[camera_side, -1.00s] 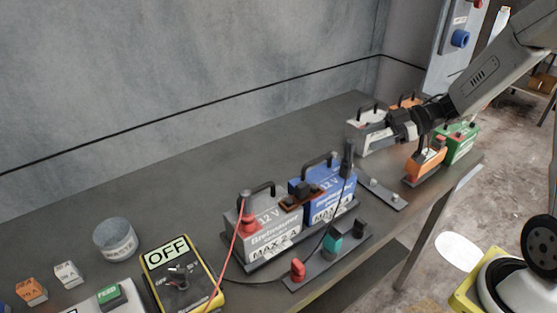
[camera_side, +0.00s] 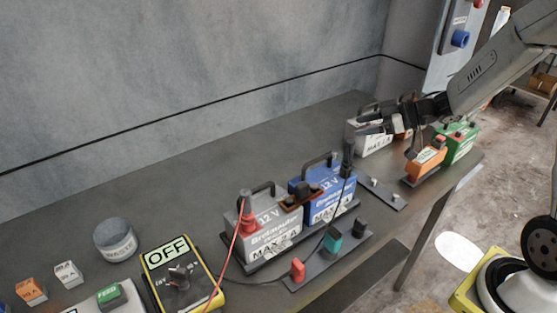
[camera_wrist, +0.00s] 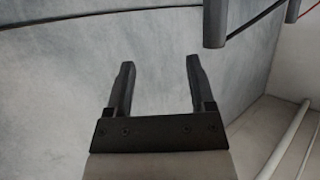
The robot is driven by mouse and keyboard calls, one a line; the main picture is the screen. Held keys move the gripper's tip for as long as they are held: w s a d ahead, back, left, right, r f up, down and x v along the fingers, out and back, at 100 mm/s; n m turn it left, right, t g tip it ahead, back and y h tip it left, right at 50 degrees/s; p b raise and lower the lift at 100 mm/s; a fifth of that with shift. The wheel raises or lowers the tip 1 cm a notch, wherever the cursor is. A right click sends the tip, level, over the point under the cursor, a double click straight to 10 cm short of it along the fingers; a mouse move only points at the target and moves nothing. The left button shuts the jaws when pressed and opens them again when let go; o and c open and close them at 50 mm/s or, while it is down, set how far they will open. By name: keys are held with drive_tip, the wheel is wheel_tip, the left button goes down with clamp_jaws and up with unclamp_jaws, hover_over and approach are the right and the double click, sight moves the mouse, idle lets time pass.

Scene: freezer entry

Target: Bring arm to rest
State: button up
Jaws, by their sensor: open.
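My gripper (camera_side: 366,128) is at the end of the arm reaching in from the upper right in the side view.
The bench (camera_side: 200,165) holds a grey battery (camera_side: 265,228), a blue battery (camera_side: 322,190), a white battery (camera_side: 375,145), a green battery (camera_side: 462,143) and an orange unit (camera_side: 427,163). A yellow meter marked OFF (camera_side: 180,275) stands at the front. The bench's back left is clear.

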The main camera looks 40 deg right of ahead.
drive_tip(key=s+a+f+m+g+h, duration=0.3)
drive_tip(key=s+f+g+h, duration=0.1)
drive_tip(key=s, duration=0.2)
drive_tip(key=s+a+f+m+g+h, duration=0.3)
drive_tip(key=s+a+m+h, duration=0.1)
drive_tip(key=s, duration=0.3)
drive_tip(key=shift+s+a+f+m+g, duration=0.2)
drive_tip(key=shift+s+f+m+g, duration=0.1)
drive_tip(key=shift+f+g, duration=0.1)
drive_tip(key=shift+o, duration=0.2)
idle(1.1)
